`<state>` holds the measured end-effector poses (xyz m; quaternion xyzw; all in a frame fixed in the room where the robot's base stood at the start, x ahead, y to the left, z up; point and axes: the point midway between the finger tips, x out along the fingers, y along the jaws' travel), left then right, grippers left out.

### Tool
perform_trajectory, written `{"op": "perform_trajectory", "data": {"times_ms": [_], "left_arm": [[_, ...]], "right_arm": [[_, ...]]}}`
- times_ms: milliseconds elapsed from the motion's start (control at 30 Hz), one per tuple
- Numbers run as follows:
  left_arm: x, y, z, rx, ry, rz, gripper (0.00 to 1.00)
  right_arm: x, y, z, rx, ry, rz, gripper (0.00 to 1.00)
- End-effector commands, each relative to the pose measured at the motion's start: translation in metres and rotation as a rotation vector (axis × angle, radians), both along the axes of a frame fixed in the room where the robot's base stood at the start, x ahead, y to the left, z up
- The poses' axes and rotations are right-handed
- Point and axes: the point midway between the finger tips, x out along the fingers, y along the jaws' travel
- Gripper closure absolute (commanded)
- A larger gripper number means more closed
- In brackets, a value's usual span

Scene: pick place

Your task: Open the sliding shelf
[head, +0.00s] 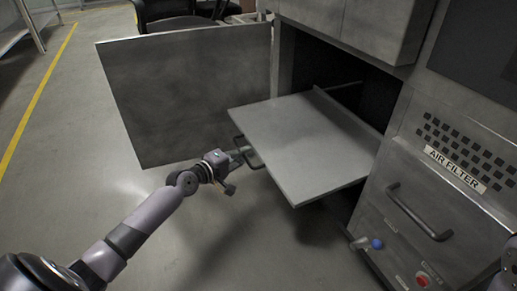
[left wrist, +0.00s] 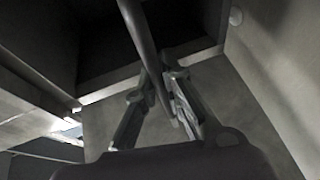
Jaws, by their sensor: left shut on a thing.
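The sliding shelf (head: 300,145) is a flat grey plate that stands well out of the dark cabinet opening (head: 345,75). Its dark handle (head: 255,163) is on the shelf's front edge, at the left. My left gripper (head: 241,154) is at this handle and shut on it. In the left wrist view the handle (left wrist: 143,35) is a dark bar running down between the fingers of my left gripper (left wrist: 158,105). The fingers partly hide the handle there. My right gripper is not in view.
An open cabinet door (head: 190,95) stands left of the shelf, near my left gripper. A drawer front with a curved handle (head: 418,212), a blue knob (head: 376,243) and a red button (head: 422,281) is at right. Floor at left is clear; a chair (head: 185,12) stands behind.

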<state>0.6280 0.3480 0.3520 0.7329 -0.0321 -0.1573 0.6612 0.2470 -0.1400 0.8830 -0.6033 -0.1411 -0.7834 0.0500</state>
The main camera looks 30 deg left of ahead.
Motion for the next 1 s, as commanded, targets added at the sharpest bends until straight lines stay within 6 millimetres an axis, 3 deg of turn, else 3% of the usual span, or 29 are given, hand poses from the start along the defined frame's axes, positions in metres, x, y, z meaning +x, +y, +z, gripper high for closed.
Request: {"op": "perform_trajectory", "data": {"times_ms": [167,533,567,800,1000], "left_arm": [[-0.0094,0.007,-0.0009,0.003,0.001,-0.001,1.0],[-0.0102,0.0081,-0.0004,0.002,0.0,0.0,1.0],[-0.0102,0.0081,-0.0004,0.002,0.0,0.0,0.89],[-0.01,0.008,-0.0002,0.001,0.0,0.0,0.73],[-0.01,0.0081,-0.0001,0.0,0.0,0.0,0.7]], "right_arm": [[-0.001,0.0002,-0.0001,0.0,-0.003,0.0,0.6],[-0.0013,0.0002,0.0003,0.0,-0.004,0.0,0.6],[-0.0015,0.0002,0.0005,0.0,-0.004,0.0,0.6],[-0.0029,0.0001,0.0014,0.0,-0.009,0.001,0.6],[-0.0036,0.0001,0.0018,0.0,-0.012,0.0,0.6]]}}
